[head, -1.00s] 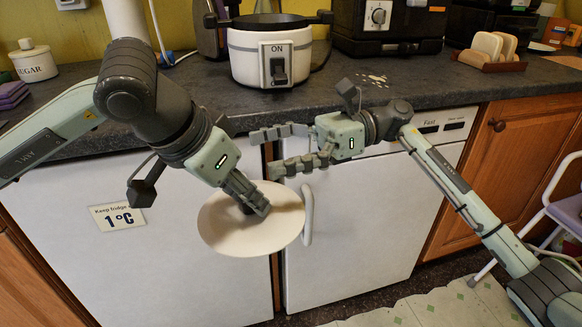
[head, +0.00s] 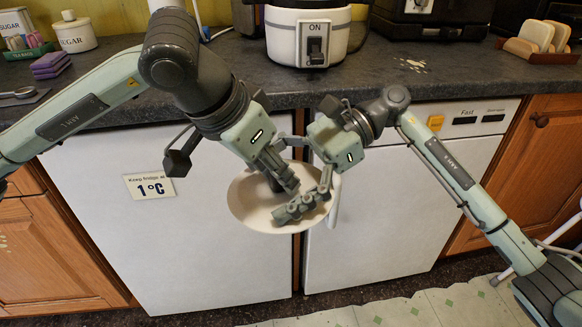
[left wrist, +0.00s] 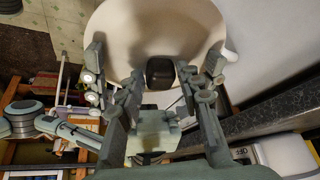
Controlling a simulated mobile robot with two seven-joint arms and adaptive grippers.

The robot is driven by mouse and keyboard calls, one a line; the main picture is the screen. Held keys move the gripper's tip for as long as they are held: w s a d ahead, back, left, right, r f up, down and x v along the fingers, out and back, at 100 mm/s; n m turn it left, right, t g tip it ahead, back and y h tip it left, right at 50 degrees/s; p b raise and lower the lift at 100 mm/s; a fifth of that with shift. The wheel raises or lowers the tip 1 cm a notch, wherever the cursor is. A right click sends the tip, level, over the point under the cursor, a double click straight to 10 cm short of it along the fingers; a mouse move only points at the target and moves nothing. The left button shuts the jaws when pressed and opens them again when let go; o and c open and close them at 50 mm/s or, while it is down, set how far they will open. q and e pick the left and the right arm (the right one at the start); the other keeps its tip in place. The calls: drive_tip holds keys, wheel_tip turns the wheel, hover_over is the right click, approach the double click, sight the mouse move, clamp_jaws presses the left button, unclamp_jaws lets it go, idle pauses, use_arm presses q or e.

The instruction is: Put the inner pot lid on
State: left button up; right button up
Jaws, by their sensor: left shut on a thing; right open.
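My left gripper (head: 282,178) is shut on the knob. In the left wrist view the lid (left wrist: 130,28) fills the top, with the dark knob (left wrist: 160,72) between the fingers. My right gripper (head: 300,180) is open close beside my left one; one finger crosses in front of the lid's right part, the other is partly hidden behind my left gripper. Whether it touches the lid is unclear. The white pot (head: 283,35) stands on the counter, its top cut off.
The dark counter (head: 400,85) runs across above the lid; its front edge lies between lid and pot. A black appliance (head: 425,20) stands right of the pot. Purple sponges (head: 52,63) and a sugar jar (head: 75,33) are at left. Counter space before the pot is mostly clear.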

drive_tip(key=shift+x, duration=0.9)
drive_tip(key=shift+c, duration=0.2)
drive_tip(key=shift+d, duration=0.1)
drive_tip(key=c, duration=2.2)
drive_tip(key=shift+c, duration=0.2)
drive_tip(key=o, duration=2.3)
